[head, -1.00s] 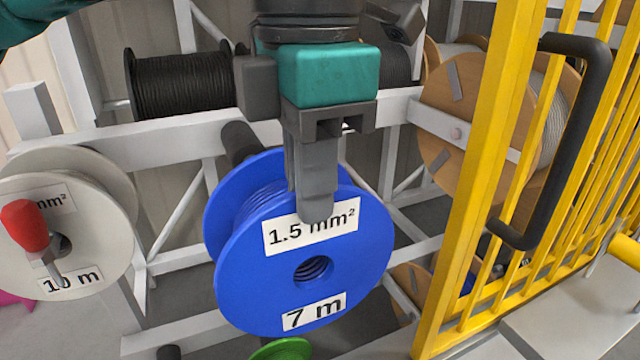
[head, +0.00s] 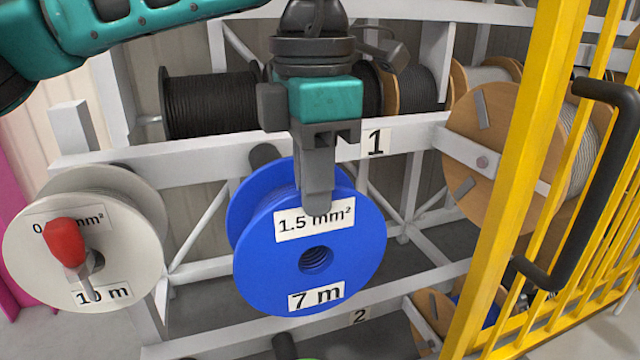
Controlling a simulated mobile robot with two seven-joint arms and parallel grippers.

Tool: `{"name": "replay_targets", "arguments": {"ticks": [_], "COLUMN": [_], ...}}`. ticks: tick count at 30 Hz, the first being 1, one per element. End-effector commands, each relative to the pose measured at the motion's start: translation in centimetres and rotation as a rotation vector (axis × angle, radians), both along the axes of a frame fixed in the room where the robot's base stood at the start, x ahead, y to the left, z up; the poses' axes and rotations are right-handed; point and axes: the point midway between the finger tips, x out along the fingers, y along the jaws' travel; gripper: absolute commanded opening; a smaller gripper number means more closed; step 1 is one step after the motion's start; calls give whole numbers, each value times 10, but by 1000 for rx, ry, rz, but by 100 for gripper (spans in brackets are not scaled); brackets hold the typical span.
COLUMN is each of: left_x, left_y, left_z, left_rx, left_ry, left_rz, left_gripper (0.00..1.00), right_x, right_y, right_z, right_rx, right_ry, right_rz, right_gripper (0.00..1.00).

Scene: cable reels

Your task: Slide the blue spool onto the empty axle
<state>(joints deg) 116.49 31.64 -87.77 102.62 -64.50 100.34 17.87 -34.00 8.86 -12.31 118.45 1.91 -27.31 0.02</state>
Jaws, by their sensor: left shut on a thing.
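The blue spool (head: 350,275), labelled "1.5 mm²" and "7 m", is upright with its open centre hole facing me. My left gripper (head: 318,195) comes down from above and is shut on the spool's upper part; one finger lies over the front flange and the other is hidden. A dark axle (head: 264,156) sticks out of the white rack beam, behind and above the spool's left side. The spool partly covers it, and its hole appears lower and to the right of that axle. My right gripper is not in view.
A grey-white spool (head: 130,255) with a red-handled part (head: 66,243) hangs at left. A yellow barred gate (head: 500,180) with a dark handle (head: 595,180) stands close at right. Wooden reels (head: 500,140) sit behind it. Another dark axle (head: 284,346) shows at the bottom.

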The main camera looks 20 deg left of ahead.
Motion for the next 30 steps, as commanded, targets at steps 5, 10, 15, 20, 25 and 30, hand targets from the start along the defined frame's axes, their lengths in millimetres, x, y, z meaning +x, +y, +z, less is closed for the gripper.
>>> {"name": "replay_targets", "arguments": {"ticks": [5, 10, 15, 20, 25, 30], "left_x": [10, 19, 28, 36, 46, 54], "left_y": [7, 13, 19, 24, 31, 37], "left_z": [3, 2, 2, 3, 3, 2], "left_rx": [-3, -3, -2, -2, -1, -1], "left_ry": [-2, -2, -3, -1, -2, -1], "left_rz": [2, 1, 1, 0, 0, 0], "left_gripper": [0, 0, 0, 0, 0, 0], "right_x": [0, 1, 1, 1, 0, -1], "right_y": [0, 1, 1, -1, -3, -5], "right_z": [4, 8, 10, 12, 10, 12], "right_rx": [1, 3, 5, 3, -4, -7], "right_ry": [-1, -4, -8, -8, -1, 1], "right_rz": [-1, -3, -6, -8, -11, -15], "right_gripper": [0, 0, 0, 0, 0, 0]}}
